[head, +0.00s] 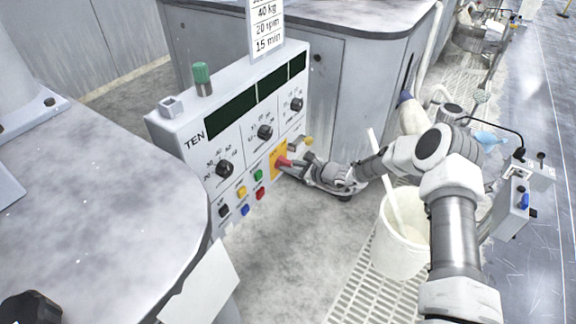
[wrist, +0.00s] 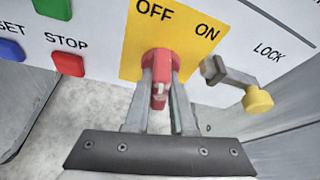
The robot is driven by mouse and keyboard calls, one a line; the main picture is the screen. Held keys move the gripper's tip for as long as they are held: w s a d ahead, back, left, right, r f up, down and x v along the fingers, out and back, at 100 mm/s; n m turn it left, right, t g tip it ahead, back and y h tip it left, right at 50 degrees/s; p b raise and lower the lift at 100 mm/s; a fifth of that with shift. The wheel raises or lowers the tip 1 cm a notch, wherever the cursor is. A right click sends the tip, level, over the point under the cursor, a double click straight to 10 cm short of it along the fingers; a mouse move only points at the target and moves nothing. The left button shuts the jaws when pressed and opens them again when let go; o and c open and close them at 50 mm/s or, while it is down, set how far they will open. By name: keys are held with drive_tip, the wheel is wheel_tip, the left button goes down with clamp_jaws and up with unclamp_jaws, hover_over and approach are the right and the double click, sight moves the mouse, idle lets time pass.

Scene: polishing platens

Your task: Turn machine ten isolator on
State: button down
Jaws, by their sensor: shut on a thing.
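The control panel of machine ten (head: 178,128) stands left of centre in the head view, marked "TEN". Its isolator is a red handle (wrist: 159,76) on a yellow plate (wrist: 186,28) marked OFF and ON. The handle points down from its pivot, below and near the OFF mark, in the wrist view. My gripper (wrist: 160,92) is shut on this red handle, one finger on each side. In the head view my gripper (head: 290,165) reaches the panel from the right and partly hides the handle and plate.
Right of the handle a grey lever with a yellow knob (wrist: 257,99) sticks out near "LOCK". Red STOP (wrist: 68,64) and blue (wrist: 10,50) buttons lie left. A white bucket (head: 398,250) stands below my arm. A round platen table (head: 90,200) fills the left.

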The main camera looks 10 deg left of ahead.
drive_tip(key=shift+w+m+g, duration=0.1)
drive_tip(key=shift+m+g, duration=0.6)
drive_tip(key=shift+m, duration=0.4)
drive_tip(key=shift+f+m+g+y+b, duration=0.15)
drive_tip(key=shift+m+g+y+b, duration=0.35)
drive_tip(key=shift+m+g, duration=0.45)
drive_tip(key=m+g+y+b, duration=0.1)
drive_tip(key=m+b, duration=0.1)
drive_tip(key=m, duration=0.1)
drive_tip(key=shift+g, duration=0.25)
drive_tip(key=shift+w+m+b, duration=0.1)
drive_tip(key=shift+m+b, duration=0.45)
drive_tip(key=shift+y, duration=0.3)
drive_tip(key=c, duration=0.8)
unclamp_jaws()
drive_tip(key=shift+o, duration=0.2)
